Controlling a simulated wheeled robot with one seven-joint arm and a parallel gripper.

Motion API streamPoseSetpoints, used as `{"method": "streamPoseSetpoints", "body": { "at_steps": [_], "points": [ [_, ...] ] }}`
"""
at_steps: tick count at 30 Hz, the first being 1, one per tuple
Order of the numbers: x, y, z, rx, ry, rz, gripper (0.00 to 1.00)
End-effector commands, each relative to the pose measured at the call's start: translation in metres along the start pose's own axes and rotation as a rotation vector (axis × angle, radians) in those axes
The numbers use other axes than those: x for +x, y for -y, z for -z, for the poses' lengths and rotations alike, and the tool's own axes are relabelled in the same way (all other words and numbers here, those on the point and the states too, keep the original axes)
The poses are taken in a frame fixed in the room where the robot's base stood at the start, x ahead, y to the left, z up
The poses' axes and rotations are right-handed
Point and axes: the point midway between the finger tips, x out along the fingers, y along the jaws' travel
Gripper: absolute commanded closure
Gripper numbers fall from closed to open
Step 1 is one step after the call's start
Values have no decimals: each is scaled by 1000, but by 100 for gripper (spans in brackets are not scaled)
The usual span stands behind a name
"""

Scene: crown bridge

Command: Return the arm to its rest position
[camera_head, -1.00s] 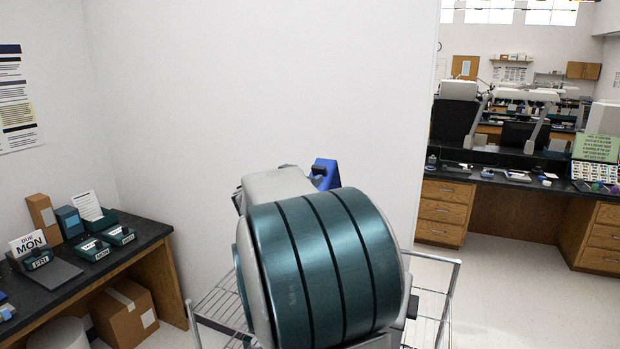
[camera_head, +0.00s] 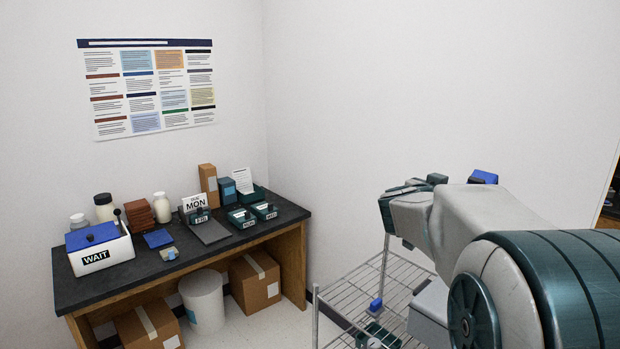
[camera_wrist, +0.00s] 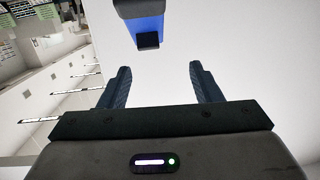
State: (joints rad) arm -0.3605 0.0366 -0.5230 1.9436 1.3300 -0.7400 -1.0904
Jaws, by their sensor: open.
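My gripper (camera_wrist: 158,85) shows in the wrist view with its two dark fingers spread apart and nothing between them. Beyond the fingers is a pale wall, with a blue and dark block (camera_wrist: 146,28) at the top of the picture; I cannot tell what it is. In the head view my arm is bent at the right, raised above a wire cart. The fingertips cannot be made out in the head view.
A wire cart (camera_head: 352,296) stands below my arm, with a small dark green item (camera_head: 377,336) on its shelf. A dark-topped bench (camera_head: 185,262) on the left holds a white WAIT box (camera_head: 101,252), bottles and several labelled trays. Cartons (camera_head: 254,281) and a white bin (camera_head: 203,301) stand beneath it.

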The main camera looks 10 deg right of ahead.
Motion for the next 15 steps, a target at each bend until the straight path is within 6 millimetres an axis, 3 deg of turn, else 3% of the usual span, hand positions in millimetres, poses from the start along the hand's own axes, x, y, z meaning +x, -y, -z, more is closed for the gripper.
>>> {"method": "streamPoseSetpoints", "body": {
  "at_steps": [5,10,15],
  "points": [
    [-30,33,-18,32,54,291,42],
    [-94,64,-55,13,197,616,42],
    [-170,66,-111,-87,408,847,42]
  ]
}}
